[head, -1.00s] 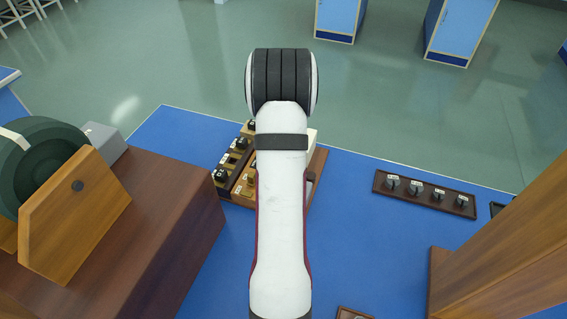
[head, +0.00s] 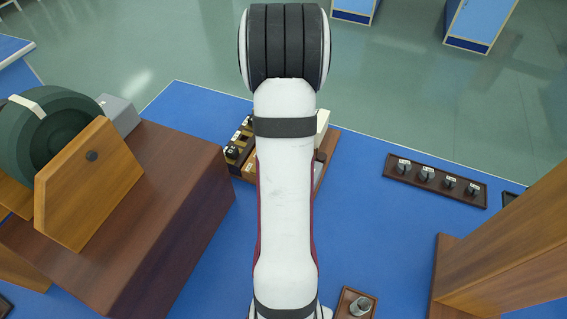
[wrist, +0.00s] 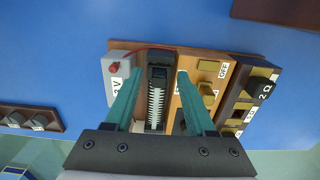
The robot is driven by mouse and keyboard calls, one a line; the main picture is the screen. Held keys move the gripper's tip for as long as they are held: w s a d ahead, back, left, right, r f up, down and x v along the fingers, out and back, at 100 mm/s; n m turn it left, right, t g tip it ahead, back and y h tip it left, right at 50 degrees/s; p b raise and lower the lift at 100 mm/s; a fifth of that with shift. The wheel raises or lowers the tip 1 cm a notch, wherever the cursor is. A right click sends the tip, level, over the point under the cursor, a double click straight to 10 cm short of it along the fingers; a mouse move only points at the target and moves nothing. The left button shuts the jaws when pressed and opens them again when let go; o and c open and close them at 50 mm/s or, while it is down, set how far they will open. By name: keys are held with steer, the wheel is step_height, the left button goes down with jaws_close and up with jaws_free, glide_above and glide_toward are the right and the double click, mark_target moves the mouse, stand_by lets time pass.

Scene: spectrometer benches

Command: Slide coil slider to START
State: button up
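In the wrist view, a coil unit (wrist: 155,112) with a dark frame and pale windings stands on a wooden board (wrist: 205,55). A dark block (wrist: 157,73), seemingly the coil slider, sits at the coil's far end. My gripper (wrist: 160,74) is open, with one teal finger on each side of the coil unit and nothing visibly held. I cannot tell whether the fingers touch it or how high they are. In the head view, my arm covers most of the board (head: 329,146).
Beside the coil are a pale 2 V box (wrist: 117,66) with a red knob, a brass switch (wrist: 208,92) marked OFF, and a dark resistor block (wrist: 244,100). A weight tray (head: 466,193) lies right; a large wooden apparatus (head: 185,170) stands left.

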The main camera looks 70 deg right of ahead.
step_height(320, 180, up, 16)
stand_by(0.5)
steer(key=shift+f, duration=0.1)
steer(key=w+a+r+n, duration=0.1)
steer(key=w+a+n, duration=0.2)
steer(key=a, duration=0.8)
steer(key=w+a+r+n, duration=0.1)
steer(key=w+a+n, duration=0.3)
steer(key=a, duration=0.7)
steer(key=s+a+f+n+y, duration=0.1)
steer(key=s+a+n, duration=0.1)
steer(key=s+a, duration=0.2)
steer(key=s+a+f+n, duration=0.2)
steer(key=s+a+n, duration=0.1)
steer(key=a, duration=0.8)
steer(key=shift+s+f+y, duration=0.3)
steer(key=shift+s+y, duration=0.1)
steer(key=shift+s, duration=0.5)
